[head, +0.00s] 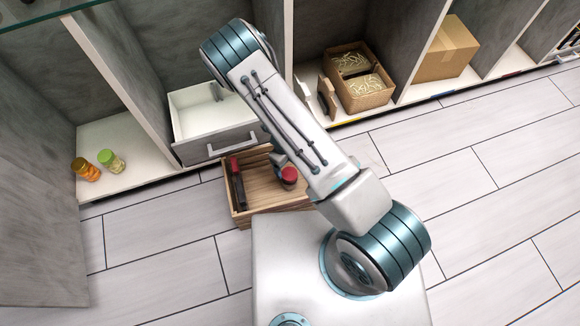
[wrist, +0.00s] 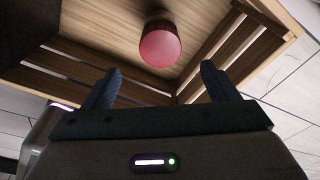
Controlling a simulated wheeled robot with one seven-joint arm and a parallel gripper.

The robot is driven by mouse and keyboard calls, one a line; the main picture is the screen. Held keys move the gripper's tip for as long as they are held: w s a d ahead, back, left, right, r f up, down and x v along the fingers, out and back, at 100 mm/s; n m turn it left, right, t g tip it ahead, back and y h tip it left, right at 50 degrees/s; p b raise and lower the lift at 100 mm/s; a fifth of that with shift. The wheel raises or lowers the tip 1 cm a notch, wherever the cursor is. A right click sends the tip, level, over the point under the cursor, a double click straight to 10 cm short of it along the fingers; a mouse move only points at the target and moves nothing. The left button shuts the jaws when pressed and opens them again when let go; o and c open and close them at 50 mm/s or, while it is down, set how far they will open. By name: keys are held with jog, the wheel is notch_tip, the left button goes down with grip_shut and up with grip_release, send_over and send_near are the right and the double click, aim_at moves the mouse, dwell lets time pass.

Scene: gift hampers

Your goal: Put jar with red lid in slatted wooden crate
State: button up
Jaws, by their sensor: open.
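The jar with red lid (head: 289,177) is inside the slatted wooden crate (head: 232,205), near the crate's middle, partly beside my arm in the head view. In the wrist view the red lid (wrist: 160,47) shows over the crate's wooden floor (wrist: 105,30), apart from my fingers. My gripper (wrist: 158,88) is open and empty, with its two dark fingers spread below the lid in the picture. In the head view my gripper is mostly hidden behind my arm. The crate's right part is also covered by my arm.
A dark bottle with a red top (head: 236,182) lies along the crate's left side. Two small jars, orange (head: 86,170) and green (head: 112,162), are on the left shelf.

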notch_tip(320, 180, up, 29)
jog(key=n+y, duration=0.4)
jog(key=n, duration=0.9)
jog(key=s+d+r+n+t+h, duration=0.1)
jog(key=s+d+r+n, duration=0.5)
jog(key=r+n, duration=0.1)
jog(key=s+d+r+n+t+h, duration=0.1)
jog(key=s+d+r+n+h, duration=0.1)
jog(key=s+d+r+n, duration=0.4)
notch_tip(320, 180, up, 4)
jog(key=shift+s+d+r+n+p, duration=0.1)
jog(key=shift+s+d+n+p, duration=0.05)
jog(key=shift+s+n+p, duration=0.35)
